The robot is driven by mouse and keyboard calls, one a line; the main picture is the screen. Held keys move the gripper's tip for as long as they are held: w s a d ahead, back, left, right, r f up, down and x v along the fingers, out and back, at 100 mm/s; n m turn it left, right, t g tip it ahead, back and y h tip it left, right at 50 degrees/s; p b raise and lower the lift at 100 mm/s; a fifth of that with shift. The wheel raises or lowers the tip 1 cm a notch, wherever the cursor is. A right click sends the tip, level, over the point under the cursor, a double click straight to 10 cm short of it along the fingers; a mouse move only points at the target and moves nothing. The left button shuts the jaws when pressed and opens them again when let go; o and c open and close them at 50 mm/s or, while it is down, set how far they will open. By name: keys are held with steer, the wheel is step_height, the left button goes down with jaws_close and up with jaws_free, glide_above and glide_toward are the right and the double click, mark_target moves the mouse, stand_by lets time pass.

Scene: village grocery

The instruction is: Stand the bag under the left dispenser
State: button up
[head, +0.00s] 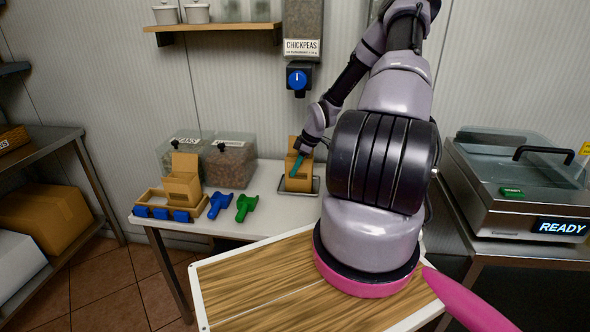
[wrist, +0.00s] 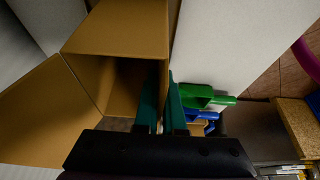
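A brown paper bag (head: 299,180) stands upright and open-topped on a small metal tray (head: 316,186), below the chickpeas dispenser (head: 303,30) with its blue knob (head: 297,79). My gripper (head: 296,165) has teal fingers at this bag's upper part. In the wrist view the bag (wrist: 120,30) gapes open, and the fingers (wrist: 163,105) are close together with its side wall between them, one inside and one outside. My arm hides part of a second dispenser (head: 374,10) to the right.
Two clear bins (head: 229,160) stand behind.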

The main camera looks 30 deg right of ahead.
steer(key=o, duration=0.3)
steer(key=shift+d+r, duration=0.1)
